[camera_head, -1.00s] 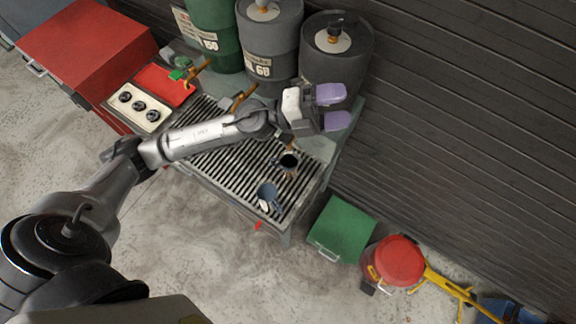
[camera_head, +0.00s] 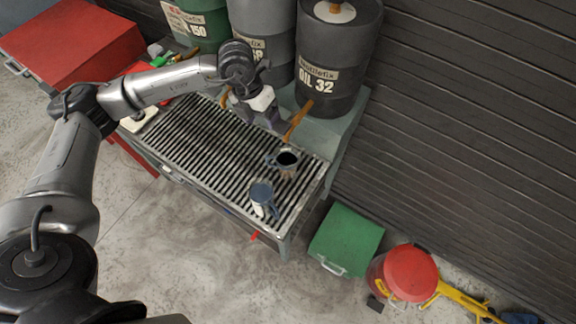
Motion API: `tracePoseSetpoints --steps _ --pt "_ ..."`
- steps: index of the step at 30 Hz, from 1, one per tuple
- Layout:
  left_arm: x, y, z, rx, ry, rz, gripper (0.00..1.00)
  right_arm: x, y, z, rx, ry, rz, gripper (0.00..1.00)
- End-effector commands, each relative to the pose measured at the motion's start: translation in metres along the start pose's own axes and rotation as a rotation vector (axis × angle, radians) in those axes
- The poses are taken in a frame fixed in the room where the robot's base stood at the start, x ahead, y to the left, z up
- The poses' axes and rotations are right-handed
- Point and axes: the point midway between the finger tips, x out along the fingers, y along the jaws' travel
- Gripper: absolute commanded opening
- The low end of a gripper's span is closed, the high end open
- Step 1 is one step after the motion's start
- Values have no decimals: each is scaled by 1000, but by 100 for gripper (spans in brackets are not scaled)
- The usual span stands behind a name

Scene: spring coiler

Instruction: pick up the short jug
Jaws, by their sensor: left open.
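Two jugs stand on the slatted bench top (camera_head: 190,150) near its right end. One jug (camera_head: 284,160) shows a dark round opening. The other jug (camera_head: 262,194), blue-grey with a pale part below, stands nearer the front edge. I cannot tell for sure which is the short one. My left gripper (camera_head: 258,120) is open and empty, above the bench and up-left of the dark-mouthed jug, apart from it. Its fingers point downward and are partly hard to make out. My right gripper is not in view.
Large drums, including a grey one (camera_head: 338,65), stand along the back of the bench, with orange taps such as this one (camera_head: 298,118) reaching forward. A red cabinet (camera_head: 75,45) is at left. A green box (camera_head: 346,238) and red can (camera_head: 408,272) sit on the floor at right.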

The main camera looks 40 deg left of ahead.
Motion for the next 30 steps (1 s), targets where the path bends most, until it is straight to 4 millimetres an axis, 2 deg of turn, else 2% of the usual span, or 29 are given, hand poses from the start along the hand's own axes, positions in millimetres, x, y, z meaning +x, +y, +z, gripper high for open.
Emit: tracePoseSetpoints --steps 6,12,25,30 --pt "39 2 -4 -13 18 16 71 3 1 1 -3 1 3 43" --pt "68 2 -4 -12 17 14 71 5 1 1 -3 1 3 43" --pt "90 2 -4 -11 15 13 71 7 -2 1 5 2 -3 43" --pt "110 2 -5 -11 16 13 71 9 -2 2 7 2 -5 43"
